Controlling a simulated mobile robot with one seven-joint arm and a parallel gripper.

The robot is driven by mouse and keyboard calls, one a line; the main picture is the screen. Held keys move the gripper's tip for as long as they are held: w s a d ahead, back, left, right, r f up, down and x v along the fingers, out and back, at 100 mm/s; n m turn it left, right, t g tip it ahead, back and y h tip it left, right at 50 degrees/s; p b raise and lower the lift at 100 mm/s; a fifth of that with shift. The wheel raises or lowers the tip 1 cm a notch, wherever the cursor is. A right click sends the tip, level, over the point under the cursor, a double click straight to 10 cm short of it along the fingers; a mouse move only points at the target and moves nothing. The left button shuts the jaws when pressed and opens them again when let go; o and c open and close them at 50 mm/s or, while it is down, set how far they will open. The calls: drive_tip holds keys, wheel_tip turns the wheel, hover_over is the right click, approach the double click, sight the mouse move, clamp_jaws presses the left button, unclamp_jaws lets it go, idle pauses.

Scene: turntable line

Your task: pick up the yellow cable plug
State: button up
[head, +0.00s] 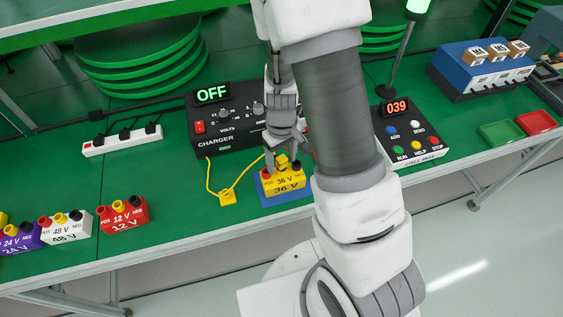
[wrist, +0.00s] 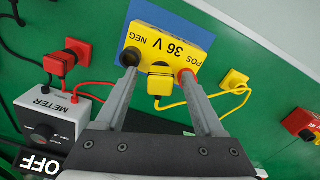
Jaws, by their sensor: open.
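The yellow 36 V battery (head: 284,183) stands on a blue mat (head: 286,200); in the wrist view the battery (wrist: 172,42) shows a black and a red post. A yellow cable plug (wrist: 160,80) is at the battery's middle, between the posts, with a yellow cable leaving it. A second yellow plug (head: 228,198) lies on the green table left of the battery; it also shows in the wrist view (wrist: 235,80). My gripper (wrist: 160,74) is open above the battery, its fingers on either side of the middle plug. In the head view my gripper (head: 284,148) partly hides that plug.
The charger (head: 225,122), reading OFF, stands behind the battery. A call box (head: 408,130) is to the right. The red 12 V battery (head: 124,214) and others stand at the left. In the wrist view a red plug (wrist: 60,62) and the meter (wrist: 55,112) are left.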

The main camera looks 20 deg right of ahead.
sight(281, 157)
clamp_jaws()
drive_tip(key=shift+r, duration=0.15)
wheel_tip(281, 157, up, 4)
drive_tip(key=shift+w+r+p, duration=0.1)
drive_tip(key=shift+r+p, duration=0.1)
drive_tip(key=shift+p, duration=0.3)
drive_tip(key=s+d+r, duration=0.5)
drive_tip(key=s+r, duration=0.1)
drive_tip(key=s, duration=0.4)
drive_tip(key=shift+s+d+r+p, duration=0.15)
drive_tip(key=shift+s+d+p, duration=0.05)
drive_tip(key=shift+d+p, duration=0.1)
